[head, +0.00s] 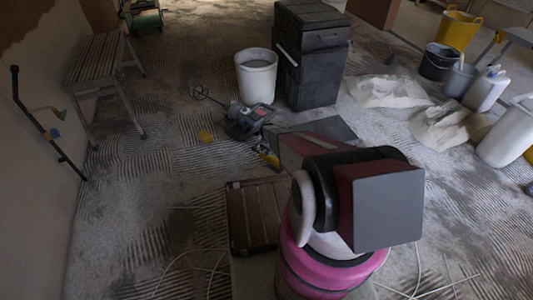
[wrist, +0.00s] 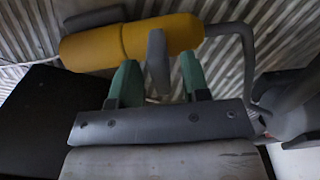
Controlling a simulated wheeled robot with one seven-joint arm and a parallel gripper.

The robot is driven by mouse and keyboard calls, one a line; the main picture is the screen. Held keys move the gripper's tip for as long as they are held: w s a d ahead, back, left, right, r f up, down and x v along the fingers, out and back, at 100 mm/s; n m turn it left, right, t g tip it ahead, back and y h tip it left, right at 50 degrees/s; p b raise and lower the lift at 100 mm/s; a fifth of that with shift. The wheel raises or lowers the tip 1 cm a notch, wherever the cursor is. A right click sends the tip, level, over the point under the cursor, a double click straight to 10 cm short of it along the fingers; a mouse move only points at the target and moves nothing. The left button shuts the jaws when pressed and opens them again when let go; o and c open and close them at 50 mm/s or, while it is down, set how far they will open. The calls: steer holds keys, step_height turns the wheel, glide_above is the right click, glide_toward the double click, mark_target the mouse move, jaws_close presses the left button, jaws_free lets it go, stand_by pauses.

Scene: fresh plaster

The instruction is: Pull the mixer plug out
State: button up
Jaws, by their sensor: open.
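In the wrist view a yellow connector lies across the top. Its right part (wrist: 185,33), with a grey cable (wrist: 247,65) curving from its end, meets its left part (wrist: 88,50) at a visible seam, with no gap. I cannot tell for sure which part is the plug. My gripper (wrist: 158,76) is open, its two green fingers pointing at the right part. A grey bar (wrist: 157,55) stands between the fingers, overlapping the yellow; contact is unclear. In the head view the mixer (head: 245,118) lies on the floor, with yellow (head: 267,155) near it; my arm hides the gripper.
A white bucket (head: 257,75) and a dark stacked box (head: 312,55) stand behind the mixer. A brown case (head: 250,212) lies left of my arm. A trestle bench (head: 100,60) stands at the left wall. Pale cables (head: 190,262) cross the floor. The ridged floor at left is mostly clear.

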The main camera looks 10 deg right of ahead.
steer(key=shift+f, duration=0.9)
jaws_close()
steer(key=shift+w+a, duration=1.65)
steer(key=shift+w, duration=0.25)
jaws_free()
